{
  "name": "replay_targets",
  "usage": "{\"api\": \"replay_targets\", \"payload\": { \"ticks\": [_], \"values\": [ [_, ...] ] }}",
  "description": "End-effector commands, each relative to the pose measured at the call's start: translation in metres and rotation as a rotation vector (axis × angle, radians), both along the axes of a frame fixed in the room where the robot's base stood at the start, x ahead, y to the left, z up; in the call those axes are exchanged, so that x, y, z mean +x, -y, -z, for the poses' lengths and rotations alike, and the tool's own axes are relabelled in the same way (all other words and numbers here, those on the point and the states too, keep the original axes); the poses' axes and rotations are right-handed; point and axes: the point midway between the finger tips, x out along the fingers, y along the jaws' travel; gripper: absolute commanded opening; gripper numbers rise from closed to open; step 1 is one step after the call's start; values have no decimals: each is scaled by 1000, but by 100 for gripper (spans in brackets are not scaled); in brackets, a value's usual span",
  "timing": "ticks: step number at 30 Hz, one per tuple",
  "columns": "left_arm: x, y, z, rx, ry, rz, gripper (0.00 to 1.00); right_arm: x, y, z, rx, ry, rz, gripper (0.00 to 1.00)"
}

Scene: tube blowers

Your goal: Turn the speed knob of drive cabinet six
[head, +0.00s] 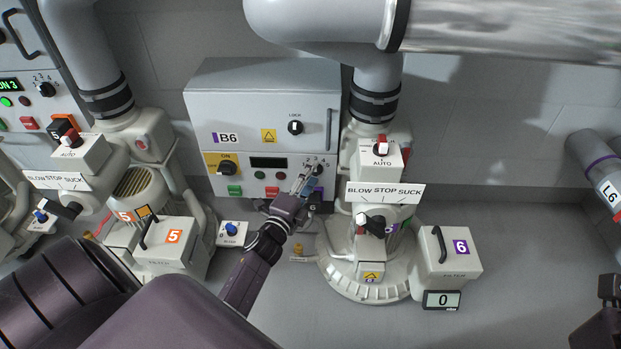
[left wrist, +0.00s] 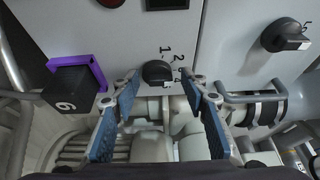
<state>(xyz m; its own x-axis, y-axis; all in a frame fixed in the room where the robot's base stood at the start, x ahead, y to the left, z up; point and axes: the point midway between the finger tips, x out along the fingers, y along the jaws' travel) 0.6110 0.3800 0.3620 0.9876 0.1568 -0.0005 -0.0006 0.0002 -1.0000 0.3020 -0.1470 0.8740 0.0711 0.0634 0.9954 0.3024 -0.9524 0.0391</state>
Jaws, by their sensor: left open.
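Drive cabinet six is the grey box marked B6 (head: 228,112) on the wall, in the middle of the head view. In the head view my left gripper (head: 309,181) is at the cabinet's lower right corner and largely hides the knob. In the left wrist view its blue-padded fingers (left wrist: 160,92) are apart and empty, to either side of the knob in the picture. I cannot tell contact. A dark part at the right edge may be my right gripper (head: 608,290).
The cabinet also has a lock knob (head: 295,127), an ON switch (head: 227,168), a green button (head: 234,190) and a door handle (left wrist: 250,97). A black box with a purple frame (left wrist: 78,88) sits close to the left finger. A blower (head: 365,262) stands to the right.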

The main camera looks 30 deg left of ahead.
Motion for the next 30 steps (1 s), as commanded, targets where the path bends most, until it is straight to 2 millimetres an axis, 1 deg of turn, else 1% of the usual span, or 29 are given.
{"api": "replay_targets", "payload": {
  "ticks": [5, 8, 15, 30],
  "values": [
    [0, 0, 0, 0, 0, 0, 41, 0, 0, 0, 0, 0, 0, 48],
    [0, 0, 0, 0, 0, 0, 31, 0, 0, 0, 0, 0, 0, 48],
    [0, 0, -1, 0, 3, 1, 5, 0, 0, 0, 0, 0, 0, 48],
    [1, 0, -4, -7, 13, 2, 4, 1, 0, 1, -1, -2, 0, 48]
  ]
}}
